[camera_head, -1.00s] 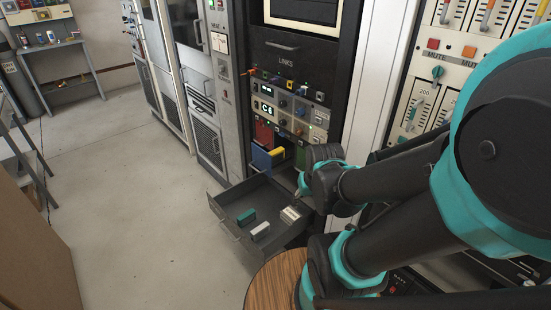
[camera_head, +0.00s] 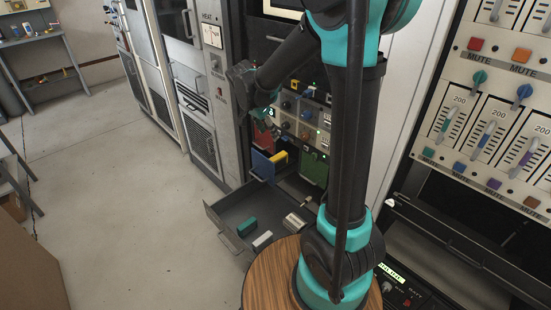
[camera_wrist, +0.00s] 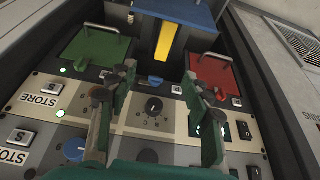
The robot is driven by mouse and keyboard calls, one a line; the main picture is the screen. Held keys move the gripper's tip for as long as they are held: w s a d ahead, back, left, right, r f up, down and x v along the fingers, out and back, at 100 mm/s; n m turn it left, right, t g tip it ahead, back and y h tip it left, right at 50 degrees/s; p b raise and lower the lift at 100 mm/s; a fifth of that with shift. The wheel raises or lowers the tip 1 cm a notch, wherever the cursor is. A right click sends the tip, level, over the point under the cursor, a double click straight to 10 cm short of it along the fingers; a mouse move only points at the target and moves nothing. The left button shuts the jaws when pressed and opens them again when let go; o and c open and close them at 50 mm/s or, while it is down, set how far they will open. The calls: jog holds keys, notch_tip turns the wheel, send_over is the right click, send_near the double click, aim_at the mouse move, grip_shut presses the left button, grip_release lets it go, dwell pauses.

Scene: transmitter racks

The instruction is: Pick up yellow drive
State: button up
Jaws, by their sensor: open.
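The yellow drive (camera_head: 280,158) sits in the rack's lower bay, between a blue drive (camera_head: 262,166) and the green drive. In the wrist view the yellow drive (camera_wrist: 166,42) shows as a narrow upright strip at the top middle, partly covered by the blue drive (camera_wrist: 195,10). My gripper (camera_head: 268,128) is in front of the rack's knob panel, above the yellow drive. In the wrist view my gripper (camera_wrist: 158,80) has its two green fingers spread, with nothing between them and the yellow drive beyond the fingertips.
A red drive (camera_wrist: 211,80) and a green drive (camera_wrist: 95,50) flank the yellow one. The knob panel (camera_wrist: 150,125) lies behind the fingers. Below, an open drawer (camera_head: 225,210) holds a teal block (camera_head: 246,226), a white block (camera_head: 262,240) and a light item (camera_head: 294,222). A round wooden top (camera_head: 266,275) stands near.

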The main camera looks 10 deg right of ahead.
send_near(277, 157)
jog(key=x, duration=0.5)
jog(key=shift+w+d+r, duration=0.15)
jog(key=shift+w+d, duration=0.1)
jog(key=shift+d, duration=0.05)
jog(key=shift+a+x, duration=0.15)
jog(key=shift+x, duration=1.25)
jog(key=shift+a+x, duration=0.15)
jog(key=shift+x, duration=1.25)
jog(key=shift+s+f, duration=0.1)
jog(key=shift+f, duration=0.2)
grip_shut()
